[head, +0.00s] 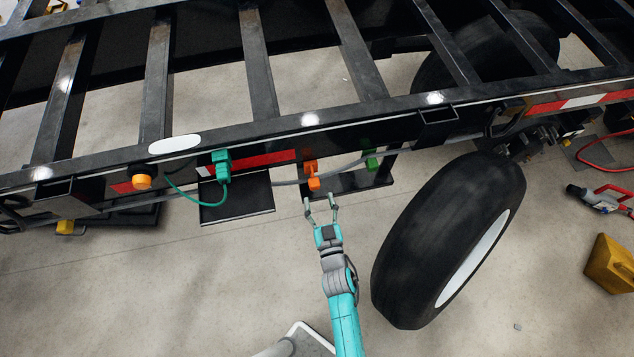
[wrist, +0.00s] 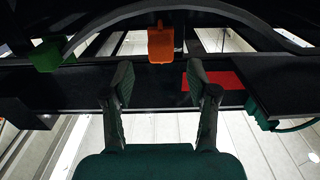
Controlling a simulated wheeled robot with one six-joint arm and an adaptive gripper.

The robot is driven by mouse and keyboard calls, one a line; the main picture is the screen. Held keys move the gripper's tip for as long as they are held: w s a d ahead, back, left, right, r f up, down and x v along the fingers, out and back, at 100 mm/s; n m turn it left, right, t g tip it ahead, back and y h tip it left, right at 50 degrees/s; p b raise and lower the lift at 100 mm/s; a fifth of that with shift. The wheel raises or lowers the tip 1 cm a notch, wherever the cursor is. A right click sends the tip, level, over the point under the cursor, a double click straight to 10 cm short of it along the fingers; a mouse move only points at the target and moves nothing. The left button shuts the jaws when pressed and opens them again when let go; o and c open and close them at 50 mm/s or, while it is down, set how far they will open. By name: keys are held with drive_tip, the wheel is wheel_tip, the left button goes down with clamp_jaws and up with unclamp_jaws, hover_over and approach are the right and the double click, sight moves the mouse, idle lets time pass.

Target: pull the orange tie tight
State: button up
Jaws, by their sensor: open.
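The orange tie (head: 313,176) is on the side of the black trailer frame, at a grey cable (head: 345,166) that runs along the rail. In the wrist view the orange tie (wrist: 161,44) shows at the top middle, beyond the fingertips and between their lines. My gripper (head: 320,205) is just below the tie in the head view. In the wrist view its two fingers (wrist: 163,85) are spread apart with nothing between them. They appear apart from the tie. Whether the tie is loose around the cable cannot be told.
A green tie (head: 371,160) is on the same cable to the right. A teal connector (head: 221,163) with a teal hose is to the left, above a black plate (head: 237,200). A large tyre (head: 440,245) stands right of my arm. Bare floor lies to the left.

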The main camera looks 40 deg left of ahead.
sight(316, 188)
drive_tip(key=x, duration=0.6)
drive_tip(key=shift+w+a, duration=0.15)
drive_tip(key=shift+a, duration=0.1)
clamp_jaws()
